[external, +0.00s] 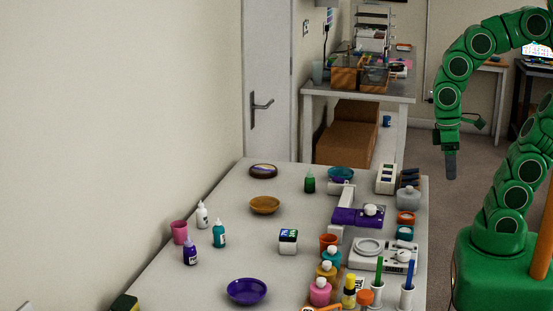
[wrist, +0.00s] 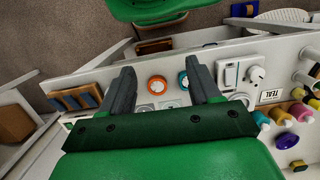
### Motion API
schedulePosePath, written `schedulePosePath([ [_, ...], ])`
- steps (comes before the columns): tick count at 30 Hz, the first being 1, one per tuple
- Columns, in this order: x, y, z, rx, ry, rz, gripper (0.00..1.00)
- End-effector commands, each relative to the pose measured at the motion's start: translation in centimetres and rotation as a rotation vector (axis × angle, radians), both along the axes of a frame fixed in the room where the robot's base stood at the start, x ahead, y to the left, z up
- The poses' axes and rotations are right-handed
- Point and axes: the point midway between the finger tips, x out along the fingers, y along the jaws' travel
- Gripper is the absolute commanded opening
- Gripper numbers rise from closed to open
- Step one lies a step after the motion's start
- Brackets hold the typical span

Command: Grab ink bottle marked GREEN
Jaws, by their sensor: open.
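A small dark green bottle (external: 309,183) stands upright on the far part of the table, left of the purple stand; no label on it is readable. A teal bottle (external: 219,236), a white bottle (external: 202,216) and a purple bottle (external: 190,253) stand near the table's left edge. My gripper (external: 451,166) hangs high at the right, beyond the table's right edge and well apart from the green bottle. The green bottle cannot be made out in the wrist view.
A gold bowl (external: 265,205) and a purple bowl (external: 247,291) sit on the table (external: 205,275). A white cube (external: 288,241) stands mid-table. A purple stand (external: 345,216), a white scale (external: 370,257) and several jars crowd the right side. The left middle has free room.

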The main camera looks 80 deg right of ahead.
Motion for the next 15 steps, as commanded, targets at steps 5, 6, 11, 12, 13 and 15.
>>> schedulePosePath([
  [5,2.5,1.5,0.1,0.067,0.014,-0.075,0.62],
  [6,3.3,1.8,0.1,0.087,0.019,-0.1,0.62],
  [11,6.3,3.2,0.1,0.173,0.042,-0.206,0.62],
  [12,7.1,3.6,0.1,0.195,0.05,-0.234,0.62],
  [13,7.7,3.8,0.1,0.211,0.055,-0.256,0.62],
  [15,9.2,4.1,0.2,0.248,0.064,-0.308,0.62],
])
